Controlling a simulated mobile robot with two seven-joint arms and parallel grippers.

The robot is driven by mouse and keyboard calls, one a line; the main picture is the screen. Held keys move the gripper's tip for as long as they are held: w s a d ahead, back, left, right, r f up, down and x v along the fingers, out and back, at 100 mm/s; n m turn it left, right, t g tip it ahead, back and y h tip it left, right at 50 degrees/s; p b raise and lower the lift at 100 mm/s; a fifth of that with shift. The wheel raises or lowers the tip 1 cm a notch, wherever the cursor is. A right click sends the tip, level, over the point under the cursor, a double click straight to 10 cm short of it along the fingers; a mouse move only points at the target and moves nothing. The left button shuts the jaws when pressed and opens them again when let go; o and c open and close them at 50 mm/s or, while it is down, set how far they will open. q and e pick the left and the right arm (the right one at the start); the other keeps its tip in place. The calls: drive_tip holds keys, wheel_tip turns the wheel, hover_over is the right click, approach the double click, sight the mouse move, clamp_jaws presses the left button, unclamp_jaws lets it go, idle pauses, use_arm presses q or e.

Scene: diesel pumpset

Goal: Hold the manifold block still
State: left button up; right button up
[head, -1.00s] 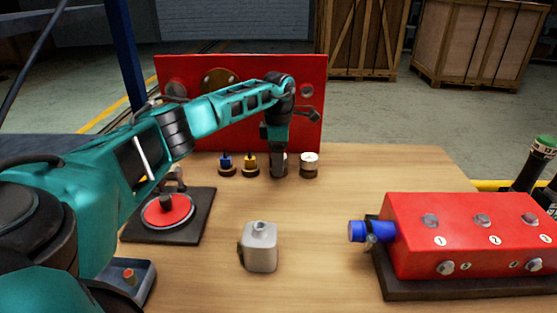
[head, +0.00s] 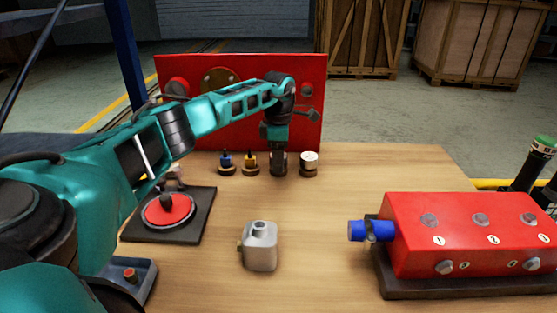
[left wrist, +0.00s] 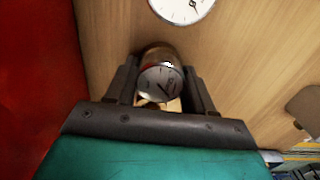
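The manifold block is the long red block (head: 460,235) with numbered ports, on a dark base plate (head: 470,287) at the right of the table. A blue cylindrical fitting (head: 362,231) sticks out of its left end. My left gripper (head: 278,168) is far from it, pointing down at the back of the table. In the left wrist view, its fingers (left wrist: 163,85) stand on both sides of a round metal gauge (left wrist: 160,82). I cannot tell whether they press on it. My right gripper is not in view.
A white-faced gauge (head: 309,160) stands right beside my left gripper, with blue (head: 227,162) and yellow (head: 250,162) fittings to its left. A red panel (head: 305,135) rises behind. A grey can (head: 260,247) stands mid-table. A red disc (head: 168,211) sits on a dark plate.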

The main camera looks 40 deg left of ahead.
use_arm(q)
drive_tip(key=c, duration=0.7)
drive_tip(key=shift+r+p, duration=1.65)
drive_tip(key=shift+r, duration=0.15)
